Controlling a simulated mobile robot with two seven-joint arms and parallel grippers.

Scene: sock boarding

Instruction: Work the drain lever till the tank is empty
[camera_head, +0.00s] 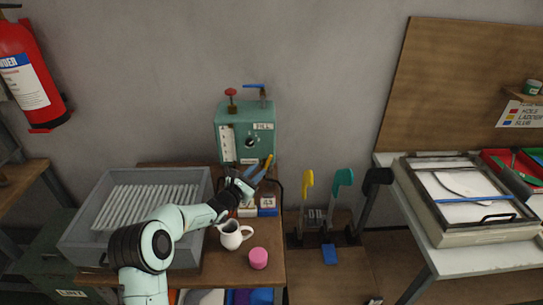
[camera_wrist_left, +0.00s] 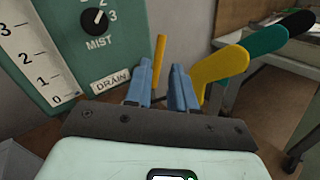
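The green tank (camera_head: 245,128) stands on the table by the wall, with a knob marked MIST and a white gauge (camera_head: 227,143) on its face. In the left wrist view, the gauge (camera_wrist_left: 25,50) reads 0 to 3; I cannot tell a liquid level. The DRAIN label (camera_wrist_left: 110,80) is at the tank's lower edge. The orange-yellow drain lever (camera_wrist_left: 159,55) points up beside it, also visible in the head view (camera_head: 268,162). My left gripper (camera_wrist_left: 163,88) has its blue fingers apart, with the lever showing in the gap near the left finger; contact is unclear. My right gripper is out of view.
A white jug (camera_head: 231,236) and a pink cylinder (camera_head: 258,258) stand at the table front. A grey ribbed tray (camera_head: 80,235) is at the left. Yellow (camera_head: 307,184), teal (camera_head: 342,180) and black (camera_head: 377,178) upright forms stand to the right.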

